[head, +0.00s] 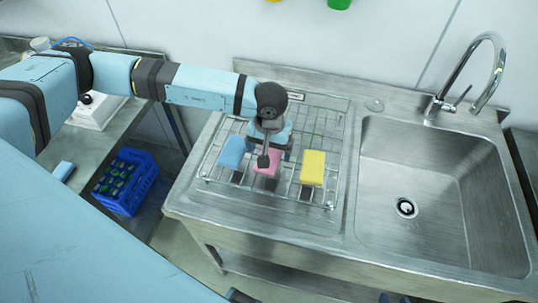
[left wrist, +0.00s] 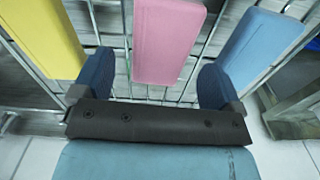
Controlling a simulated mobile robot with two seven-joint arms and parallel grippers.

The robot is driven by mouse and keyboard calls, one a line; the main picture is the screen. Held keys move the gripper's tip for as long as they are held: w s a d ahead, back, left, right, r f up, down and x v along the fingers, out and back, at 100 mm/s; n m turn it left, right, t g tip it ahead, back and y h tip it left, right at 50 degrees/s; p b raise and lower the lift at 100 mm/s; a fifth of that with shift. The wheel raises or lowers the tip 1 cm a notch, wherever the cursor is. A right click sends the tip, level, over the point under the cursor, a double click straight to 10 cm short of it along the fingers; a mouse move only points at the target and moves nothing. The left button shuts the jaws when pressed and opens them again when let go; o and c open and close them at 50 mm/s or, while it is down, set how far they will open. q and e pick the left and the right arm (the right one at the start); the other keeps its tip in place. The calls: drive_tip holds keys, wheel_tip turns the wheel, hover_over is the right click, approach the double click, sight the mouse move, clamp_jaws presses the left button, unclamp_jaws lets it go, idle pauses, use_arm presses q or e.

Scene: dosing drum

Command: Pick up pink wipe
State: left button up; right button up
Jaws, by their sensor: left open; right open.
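The pink wipe (head: 266,170) is a block-shaped pad on the wire rack, between a blue wipe (head: 231,152) and a yellow wipe (head: 312,168). My left gripper (head: 271,140) is above the rack, over the pink wipe, and hides part of it. In the left wrist view my left gripper (left wrist: 157,72) has its two blue fingers spread wide. The pink wipe (left wrist: 168,40) appears between them with a gap on each side. The yellow wipe (left wrist: 45,35) and the blue wipe (left wrist: 262,45) lie outside the fingers. My right gripper is not in view.
The wire rack (head: 336,140) stands on the steel drainboard beside the sink basin (head: 430,190) with its tall tap (head: 492,70). A blue crate (head: 128,185) of bottles sits left of the sink unit. Drainboard in front of the rack is clear.

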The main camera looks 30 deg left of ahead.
use_arm(q)
drive_tip(key=shift+f, duration=1.25)
drive_tip(key=c, duration=1.1)
drive_tip(key=shift+o, duration=0.2)
drive_tip(key=shift+r, duration=0.15)
wheel_tip(320, 180, up, 20)
drive_tip(key=b, duration=0.3)
drive_tip(key=shift+o, duration=0.8)
drive_tip(key=shift+c, duration=0.2)
